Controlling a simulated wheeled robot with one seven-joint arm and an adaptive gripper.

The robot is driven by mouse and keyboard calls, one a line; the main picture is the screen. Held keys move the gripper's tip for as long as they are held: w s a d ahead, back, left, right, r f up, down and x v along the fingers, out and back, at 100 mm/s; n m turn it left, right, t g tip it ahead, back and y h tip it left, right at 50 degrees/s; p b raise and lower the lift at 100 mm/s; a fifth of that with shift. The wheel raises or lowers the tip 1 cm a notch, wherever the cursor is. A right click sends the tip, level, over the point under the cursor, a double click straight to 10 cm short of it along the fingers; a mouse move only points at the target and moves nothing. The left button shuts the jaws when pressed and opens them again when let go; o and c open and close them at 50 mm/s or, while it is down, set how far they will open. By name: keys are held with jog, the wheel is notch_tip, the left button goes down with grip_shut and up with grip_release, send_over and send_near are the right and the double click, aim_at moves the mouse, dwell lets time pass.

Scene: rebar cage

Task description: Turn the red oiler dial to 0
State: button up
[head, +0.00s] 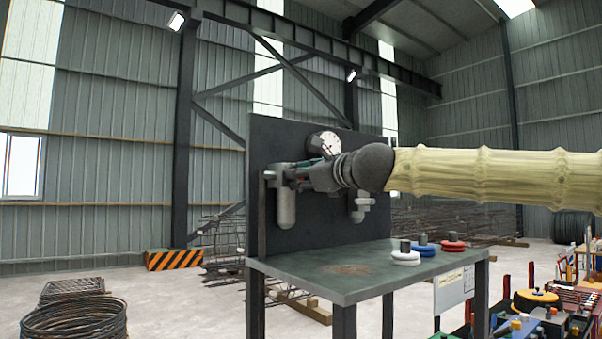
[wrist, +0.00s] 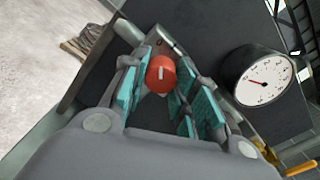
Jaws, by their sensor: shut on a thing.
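The red oiler dial (wrist: 161,76) shows in the wrist view as a round knob with a short white mark on its face. The mark runs roughly up and down in that picture. In the head view my gripper (head: 307,174) reaches left to the fittings on the dark panel (head: 290,140), and the dial is hidden there.
A white round gauge (head: 325,143) sits just above my gripper; it also shows right of the pads in the wrist view (wrist: 257,77). A grey bowl (head: 285,209) hangs below. White, blue and red discs (head: 405,258) lie on the green bench (head: 330,270).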

jog(key=shift+n, duration=0.4)
jog(key=o, duration=1)
jog(key=shift+s+d, duration=0.1)
jog(key=v, duration=1.2)
